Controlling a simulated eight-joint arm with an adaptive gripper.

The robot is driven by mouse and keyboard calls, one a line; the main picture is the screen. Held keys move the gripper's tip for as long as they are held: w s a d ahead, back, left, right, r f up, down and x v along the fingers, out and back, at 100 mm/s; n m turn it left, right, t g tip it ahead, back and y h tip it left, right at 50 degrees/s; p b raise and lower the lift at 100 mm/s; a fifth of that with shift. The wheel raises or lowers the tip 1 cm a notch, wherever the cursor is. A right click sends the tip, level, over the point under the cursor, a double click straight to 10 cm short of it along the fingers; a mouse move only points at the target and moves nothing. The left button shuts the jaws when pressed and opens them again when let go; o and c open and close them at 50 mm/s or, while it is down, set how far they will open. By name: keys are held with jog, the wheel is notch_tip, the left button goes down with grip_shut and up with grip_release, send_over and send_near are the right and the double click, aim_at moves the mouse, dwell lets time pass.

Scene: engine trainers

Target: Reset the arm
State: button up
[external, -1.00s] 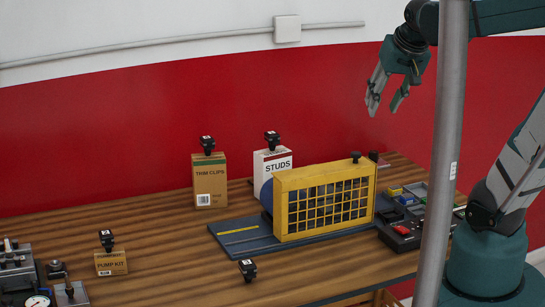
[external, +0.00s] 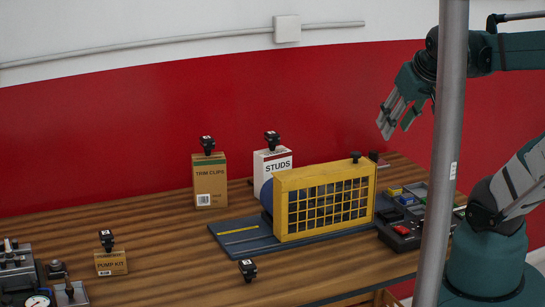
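My gripper (external: 392,129) hangs in the air at the upper right, in front of the red wall and well above the right end of the bench. Its fingers point down and to the left. There is a gap between the fingertips, and nothing shows between them. My arm reaches in from the right, partly hidden behind a grey vertical pole.
The wooden bench (external: 170,234) holds a yellow caged unit (external: 325,205), a trim clips box (external: 210,185), a studs box (external: 270,162), a pump kit box (external: 111,263) and a black panel with red parts (external: 402,232). The grey pole (external: 447,150) stands close to my arm.

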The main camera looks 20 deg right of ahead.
notch_tip(320, 180, down, 6)
jog(key=b, duration=0.6)
jog(key=shift+f, duration=0.25)
dwell(0.9)
